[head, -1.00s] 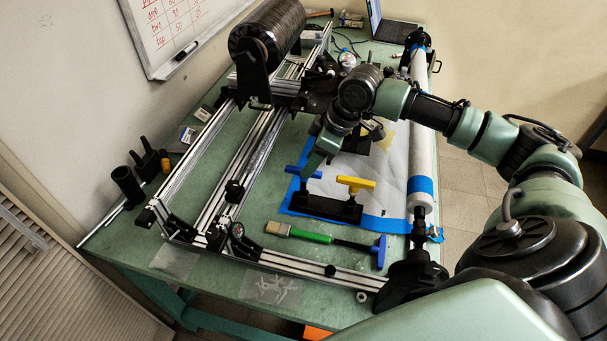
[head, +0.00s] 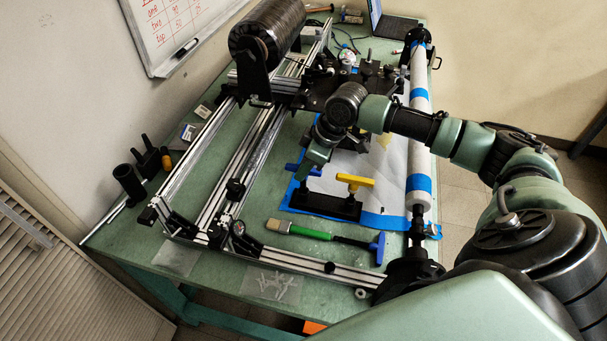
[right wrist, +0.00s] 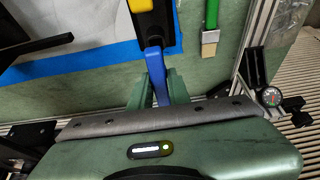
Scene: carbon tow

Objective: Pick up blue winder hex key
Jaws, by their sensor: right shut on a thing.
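The blue winder hex key (right wrist: 156,74) stands by its blue handle at the left end of a black holder (head: 328,204). In the head view only bits of the blue handle (head: 290,168) show beside my right gripper (head: 304,171). In the right wrist view, the green fingers of that gripper (right wrist: 160,88) are on both sides of the blue handle and shut on it. The key's shaft is hidden, so I cannot tell whether it is still in the holder. My left gripper is not in view.
A yellow-handled key (head: 354,181) stands in the same holder, close to my gripper. A green-handled brush (head: 310,233) and another blue-handled tool (head: 378,248) lie in front.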

